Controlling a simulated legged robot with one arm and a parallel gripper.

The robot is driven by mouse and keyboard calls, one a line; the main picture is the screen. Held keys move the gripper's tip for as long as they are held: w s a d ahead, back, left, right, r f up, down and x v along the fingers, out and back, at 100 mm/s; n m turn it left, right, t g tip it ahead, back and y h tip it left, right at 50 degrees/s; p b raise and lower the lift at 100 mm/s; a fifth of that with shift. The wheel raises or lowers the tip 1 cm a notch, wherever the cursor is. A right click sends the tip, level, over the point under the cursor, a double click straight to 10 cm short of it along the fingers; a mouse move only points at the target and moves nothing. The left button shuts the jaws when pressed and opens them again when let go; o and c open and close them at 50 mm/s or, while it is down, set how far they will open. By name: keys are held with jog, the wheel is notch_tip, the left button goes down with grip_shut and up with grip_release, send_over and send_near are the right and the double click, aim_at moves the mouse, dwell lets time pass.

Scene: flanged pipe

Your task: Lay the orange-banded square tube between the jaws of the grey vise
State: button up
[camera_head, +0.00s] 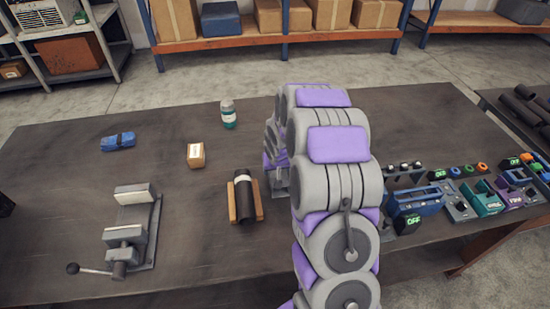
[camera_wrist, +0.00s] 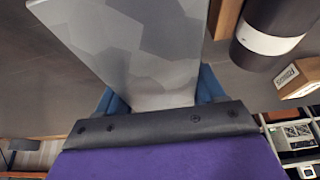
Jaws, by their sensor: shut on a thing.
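The grey vise (camera_head: 150,235) stands at the left of the table in the head view, its pale-faced jaws apart and the gap between them empty. In the wrist view my gripper (camera_wrist: 160,95) is shut on a grey, mottled metal piece, which I take to be the square tube (camera_wrist: 135,45). No orange band shows on the visible part. In the head view my arm hides most of the gripper and the tube. The gripper is right of the vise, beyond the dark pipe.
A dark pipe with a white band (camera_head: 243,205) lies on a wooden cradle (camera_head: 258,200) between vise and arm. A small carton (camera_head: 196,155), a bottle (camera_head: 228,115) and a blue bundle (camera_head: 118,141) stand farther back. Control boxes (camera_head: 420,200) line the right. Table between vise and cradle is clear.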

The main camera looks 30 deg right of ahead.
jog(key=s, duration=0.1)
jog(key=s+a, duration=0.1)
jog(key=s, duration=0.1)
jog(key=s+a, duration=0.1)
jog(key=s, duration=0.1)
jog(key=shift+r, duration=0.3)
jog(key=a+r+n+y, duration=0.1)
jog(key=a+r+n, duration=0.2)
jog(key=a+r, duration=0.6)
jog(key=a, duration=0.5)
jog(key=shift+r, duration=0.4)
jog(key=shift+w+d, duration=0.1)
jog(key=shift+w, duration=0.05)
